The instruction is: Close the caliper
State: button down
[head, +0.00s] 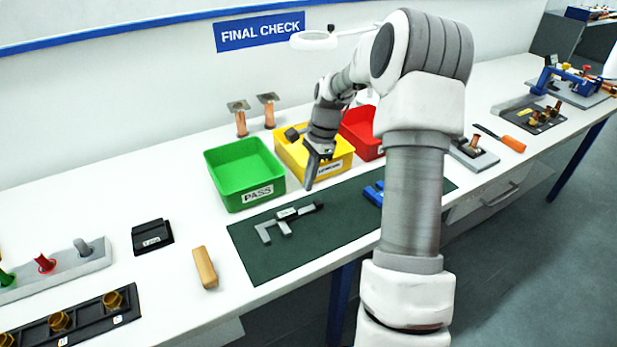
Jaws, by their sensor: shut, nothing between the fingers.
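The caliper (286,218) lies on the green mat (262,262). It is grey with a dark slider and display, and its jaws point to the left and toward the front, with a gap between them. My gripper (309,186) is shut and empty. It hangs in front of the yellow bin, a little above and behind the caliper's right end, apart from it. My arm covers part of the mat's right side.
Green (244,172), yellow (290,152) and red (358,131) bins stand behind the mat. A blue tool (373,193) lies on the mat, partly hidden by my arm. A tan block (205,267) and a black stand (152,236) sit to the left.

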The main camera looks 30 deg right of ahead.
aim_at(287, 212)
jog(key=x, duration=0.6)
jog(key=shift+f, duration=0.35)
jog(key=shift+a, duration=0.1)
jog(key=shift+a, duration=2.1)
jog(key=shift+r, duration=0.15)
jog(key=p+v, duration=0.6)
jog(key=v, duration=0.4)
jog(key=shift+p, duration=0.3)
